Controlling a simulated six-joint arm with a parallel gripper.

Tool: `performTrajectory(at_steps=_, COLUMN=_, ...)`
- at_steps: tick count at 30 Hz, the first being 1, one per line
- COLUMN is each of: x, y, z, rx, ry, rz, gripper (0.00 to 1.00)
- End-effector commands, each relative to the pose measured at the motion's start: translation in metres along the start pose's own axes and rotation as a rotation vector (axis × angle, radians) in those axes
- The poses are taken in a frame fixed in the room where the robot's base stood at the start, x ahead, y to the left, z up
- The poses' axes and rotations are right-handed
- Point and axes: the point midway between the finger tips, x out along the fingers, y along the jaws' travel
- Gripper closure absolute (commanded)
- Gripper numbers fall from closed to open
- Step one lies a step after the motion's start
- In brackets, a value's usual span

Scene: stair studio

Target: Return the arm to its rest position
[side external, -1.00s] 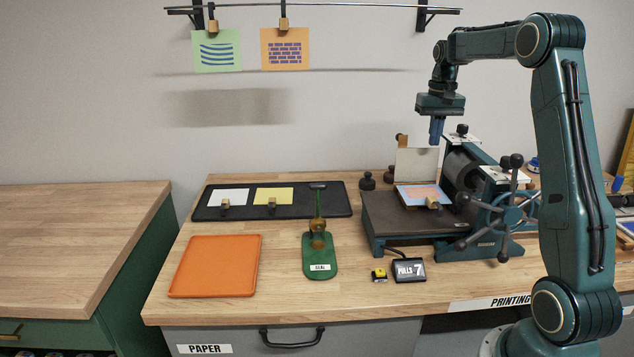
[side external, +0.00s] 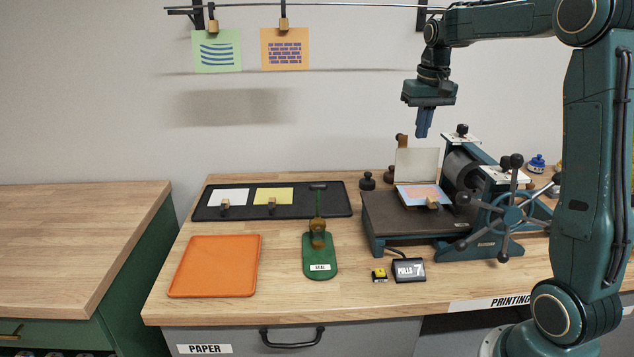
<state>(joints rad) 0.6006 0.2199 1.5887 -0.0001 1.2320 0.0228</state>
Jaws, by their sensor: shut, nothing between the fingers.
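My gripper (side external: 423,131) hangs in the air above the printing press (side external: 405,214), with its blue fingers pointing down. It is shut and empty. The fingertips are a little above the upright pale flap (side external: 417,163) on the press bed and apart from it. My arm rises from the right front of the bench and bends over at the top of the picture, where its upper part is cut off.
The press's handwheel (side external: 511,209) is close to my arm. A black tray (side external: 340,201) with white and yellow sheets, a green seal stand (side external: 320,257), an orange tray (side external: 213,266) and a counter (side external: 409,270) stand on the bench. Prints (side external: 217,51) hang from a rail.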

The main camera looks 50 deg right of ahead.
Motion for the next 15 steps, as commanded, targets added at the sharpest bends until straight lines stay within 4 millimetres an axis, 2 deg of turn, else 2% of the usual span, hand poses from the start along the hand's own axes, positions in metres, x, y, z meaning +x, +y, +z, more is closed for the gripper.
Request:
performTrajectory(at_steps=1, x=-0.008, y=-0.012, z=0.012, rx=-0.029, ry=0.019, rz=-0.004, gripper=1.00)
performTrajectory(at_steps=6, x=-0.025, y=-0.041, z=0.049, rx=-0.111, ry=0.070, rz=-0.016, gripper=1.00)
performTrajectory(at_steps=15, x=-0.041, y=-0.078, z=0.122, rx=-0.254, ry=0.160, rz=-0.048, gripper=1.00)
